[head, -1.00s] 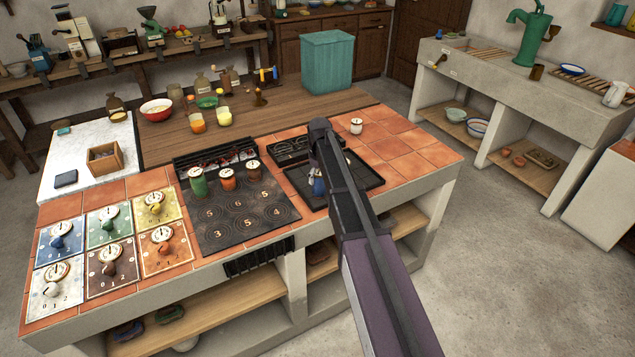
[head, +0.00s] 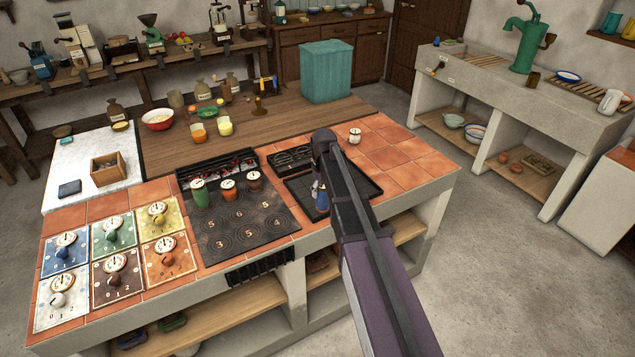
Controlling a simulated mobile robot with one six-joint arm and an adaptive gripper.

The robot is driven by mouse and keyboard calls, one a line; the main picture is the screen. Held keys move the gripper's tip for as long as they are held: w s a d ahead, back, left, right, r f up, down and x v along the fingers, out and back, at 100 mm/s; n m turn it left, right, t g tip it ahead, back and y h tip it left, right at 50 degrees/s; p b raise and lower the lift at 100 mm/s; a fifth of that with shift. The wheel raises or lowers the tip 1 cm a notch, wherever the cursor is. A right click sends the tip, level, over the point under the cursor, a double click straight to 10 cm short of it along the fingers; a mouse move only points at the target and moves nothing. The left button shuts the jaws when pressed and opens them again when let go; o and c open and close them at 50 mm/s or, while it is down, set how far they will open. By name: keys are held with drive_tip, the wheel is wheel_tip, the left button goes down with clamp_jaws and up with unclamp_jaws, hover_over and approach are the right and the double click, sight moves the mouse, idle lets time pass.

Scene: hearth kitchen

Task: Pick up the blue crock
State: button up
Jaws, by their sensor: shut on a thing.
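The blue crock (head: 321,198) shows in the head view at the left side of my arm, over the black tray (head: 364,193) on the tiled counter. Only part of it is visible, since my arm hides the rest. My gripper (head: 319,184) is at the crock and shut on it. The fingers are mostly hidden behind the arm. I cannot tell whether the crock's base touches the tray.
Green (head: 200,193), orange (head: 228,190) and brown (head: 253,182) crocks stand on the stove plate (head: 240,222) to the left. A white crock (head: 355,135) stands on the tiles behind the tray. Bare tiles (head: 420,165) lie to the right.

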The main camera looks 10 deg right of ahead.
drive_tip(key=s+r, duration=0.1)
drive_tip(key=s, duration=0.9)
drive_tip(key=shift+s+d+p, duration=0.3)
drive_tip(key=shift+d+p, duration=0.05)
drive_tip(key=shift+p, duration=0.05)
